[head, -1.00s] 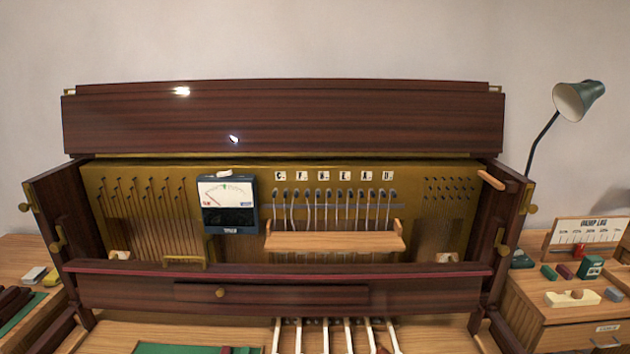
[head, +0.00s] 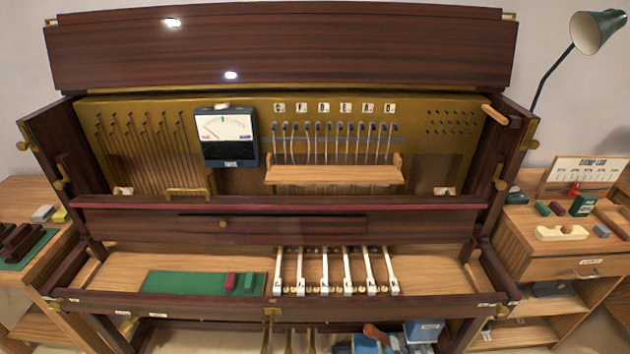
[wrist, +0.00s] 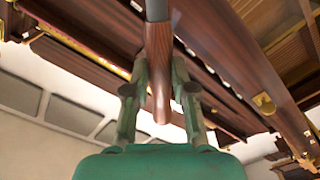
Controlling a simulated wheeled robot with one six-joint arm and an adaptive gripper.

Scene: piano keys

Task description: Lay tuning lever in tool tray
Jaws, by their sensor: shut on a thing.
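In the wrist view my gripper (wrist: 160,88) is shut on the tuning lever (wrist: 158,45). The lever's dark reddish wooden handle is between the two green fingers, its rounded end towards the green palm. A grey metal shaft runs from it out of the top edge. In the head view a reddish-brown piece among blue shapes shows at the bottom edge, in front of the piano; I cannot tell whether it is the lever. A wooden tray (head: 614,221) is partly visible at the right edge; I cannot tell whether it is the tool tray.
The open piano has a meter (head: 226,138), a wooden rail (head: 333,175) and several white keys (head: 346,272). A green mat (head: 180,283) with small blocks lies left of the keys. The right bench (head: 520,240) holds small blocks and a lamp (head: 597,32).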

